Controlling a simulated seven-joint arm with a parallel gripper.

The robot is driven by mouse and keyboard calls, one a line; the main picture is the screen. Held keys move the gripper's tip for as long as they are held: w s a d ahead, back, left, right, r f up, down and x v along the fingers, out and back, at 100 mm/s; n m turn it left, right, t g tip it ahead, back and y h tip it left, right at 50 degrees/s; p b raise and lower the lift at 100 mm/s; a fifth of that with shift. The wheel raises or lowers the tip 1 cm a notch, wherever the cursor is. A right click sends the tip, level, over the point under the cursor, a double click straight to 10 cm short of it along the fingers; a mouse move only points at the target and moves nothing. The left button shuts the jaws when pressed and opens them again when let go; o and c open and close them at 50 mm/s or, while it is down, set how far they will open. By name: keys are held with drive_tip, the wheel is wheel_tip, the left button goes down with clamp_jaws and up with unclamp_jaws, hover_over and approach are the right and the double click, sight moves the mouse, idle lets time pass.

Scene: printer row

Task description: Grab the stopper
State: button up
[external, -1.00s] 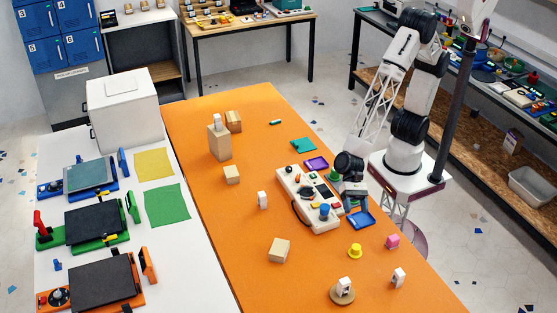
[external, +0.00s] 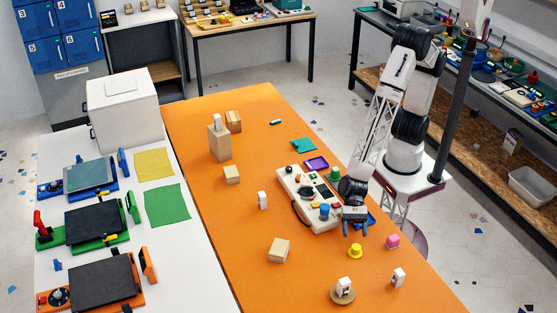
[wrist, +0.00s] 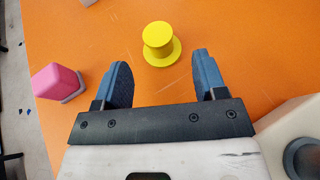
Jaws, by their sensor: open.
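The yellow stopper (external: 355,251), a short cylinder with a wide round flange, sits on the orange table. In the wrist view the stopper (wrist: 158,37) is just beyond the fingertips, between their lines. My gripper (external: 355,232) is above the table, just behind the stopper in the external view. In the wrist view my gripper (wrist: 161,68) has its two blue fingers spread wide with nothing between them. The stopper is apart from both fingers.
A pink block (external: 392,241) stands to the right of the stopper; it also shows in the wrist view (wrist: 58,80).

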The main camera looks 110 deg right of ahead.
sight(356, 246)
drive_tip(key=shift+x, duration=0.8)
drive_tip(key=shift+x, duration=2.6)
drive_tip(key=shift+r, duration=0.15)
drive_tip(key=shift+c, duration=0.4)
drive_tip(key=c, duration=0.9)
